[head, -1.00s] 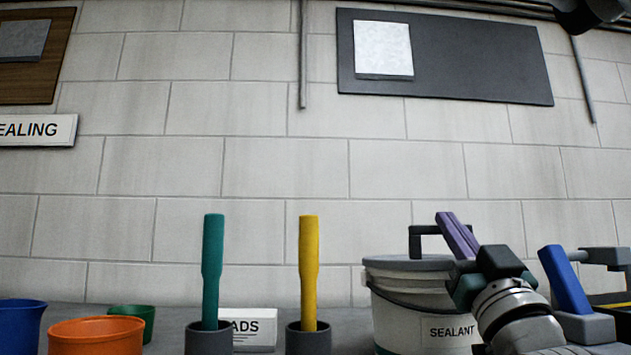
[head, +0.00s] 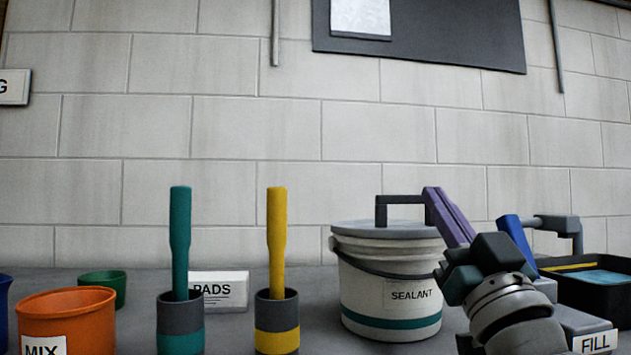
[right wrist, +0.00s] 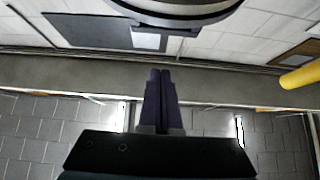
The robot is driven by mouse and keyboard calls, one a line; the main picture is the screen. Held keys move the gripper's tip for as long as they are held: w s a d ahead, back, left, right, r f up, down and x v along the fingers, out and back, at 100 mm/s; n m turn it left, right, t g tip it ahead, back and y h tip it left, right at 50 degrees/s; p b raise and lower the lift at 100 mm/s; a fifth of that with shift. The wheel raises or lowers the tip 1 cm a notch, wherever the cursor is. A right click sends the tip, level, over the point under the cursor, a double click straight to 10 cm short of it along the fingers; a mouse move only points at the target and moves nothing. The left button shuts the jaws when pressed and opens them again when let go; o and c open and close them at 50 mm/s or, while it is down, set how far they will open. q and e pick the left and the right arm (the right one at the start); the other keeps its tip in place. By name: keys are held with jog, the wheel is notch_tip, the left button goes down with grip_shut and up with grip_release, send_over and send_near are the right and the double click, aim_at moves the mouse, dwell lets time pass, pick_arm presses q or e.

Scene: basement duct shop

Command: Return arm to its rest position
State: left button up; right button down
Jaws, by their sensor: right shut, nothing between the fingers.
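My right gripper (head: 431,192) rises from the lower right in the head view, with purple fingers pointing up and left. It appears in front of the right side of the white sealant bucket (head: 375,300). In the right wrist view its two dark purple fingers (right wrist: 160,75) lie together, with nothing between them. No thing is held. Whether the gripper touches the bucket cannot be told. My left gripper does not show in the head view.
A teal-handled tool (head: 180,240) and a yellow-handled tool (head: 277,240) stand in grey cups. An orange MIX tub (head: 65,310) and green cup (head: 103,290) are left. A white PADS box (head: 219,290) sits behind. A black tray (head: 590,293) and blue handle (head: 515,235) are right.

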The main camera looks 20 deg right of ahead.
jog(key=s+a+f+n+g+y+p, duration=0.3)
jog(key=s+a+f+g+y+p, duration=0.25)
jog(key=g+p, duration=0.9)
jog(key=s+a+r+n+g+p, duration=0.1)
jog(key=s+a+g+p, duration=0.15)
jog(key=s+p, duration=0.35)
jog(key=s+a+r+g+p, duration=0.2)
jog(key=s+g+p, duration=0.15)
jog(key=s, duration=0.45)
jog(key=s+a+r+n+g+p, duration=0.1)
jog(key=s+a+g+p, duration=0.1)
jog(key=s+p, duration=0.45)
notch_tip(320, 180, up, 36)
jog(key=p, duration=3.4)
jog(key=shift+s, duration=0.15)
jog(key=shift+a+t+y, duration=0.1)
jog(key=shift+t+y, duration=0.15)
